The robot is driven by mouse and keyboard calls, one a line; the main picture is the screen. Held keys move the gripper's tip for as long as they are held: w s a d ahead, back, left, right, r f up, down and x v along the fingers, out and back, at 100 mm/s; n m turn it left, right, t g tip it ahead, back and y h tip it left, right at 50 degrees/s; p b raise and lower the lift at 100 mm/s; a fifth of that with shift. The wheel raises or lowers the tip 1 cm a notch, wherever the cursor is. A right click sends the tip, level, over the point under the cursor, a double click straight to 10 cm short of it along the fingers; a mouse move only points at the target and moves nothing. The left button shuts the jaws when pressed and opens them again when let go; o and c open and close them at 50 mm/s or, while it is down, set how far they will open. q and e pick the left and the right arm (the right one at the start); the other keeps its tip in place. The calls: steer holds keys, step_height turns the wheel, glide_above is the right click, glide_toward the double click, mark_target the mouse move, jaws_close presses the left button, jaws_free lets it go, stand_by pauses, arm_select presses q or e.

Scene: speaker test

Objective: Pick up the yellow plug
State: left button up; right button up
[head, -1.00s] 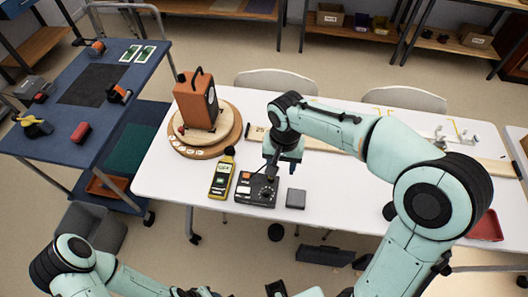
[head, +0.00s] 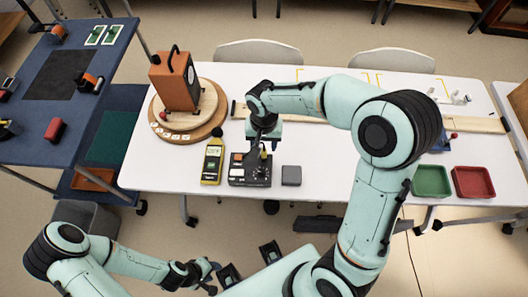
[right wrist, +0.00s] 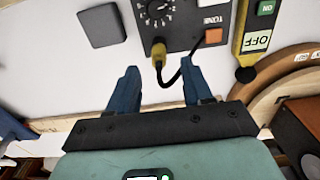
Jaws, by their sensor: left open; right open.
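The yellow plug (right wrist: 158,52) stands in the black control box (right wrist: 184,22) in the right wrist view, with a black cable curving from it. In the head view the plug (head: 263,154) shows just under my right gripper (head: 263,143), above the black box (head: 250,169). In the right wrist view my right gripper (right wrist: 160,80) is open and empty. Its two blue fingers point toward the box, and the plug's lower end appears between and just beyond their tips. My left gripper (head: 207,272) is low in the head view, open and away from the table.
A yellow meter (head: 212,162) stands left of the box and a small grey block (head: 291,175) right of it. An orange speaker (head: 174,80) sits on a round wooden turntable (head: 157,129). Green (head: 431,181) and red (head: 472,182) trays are at right. The front white table is otherwise mostly clear.

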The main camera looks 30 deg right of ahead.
mark_target(264, 150)
step_height(264, 150, down, 4)
steer(key=shift+s+f, duration=0.15)
steer(key=shift+f, duration=0.1)
jaws_close()
steer(key=shift+r, duration=0.15)
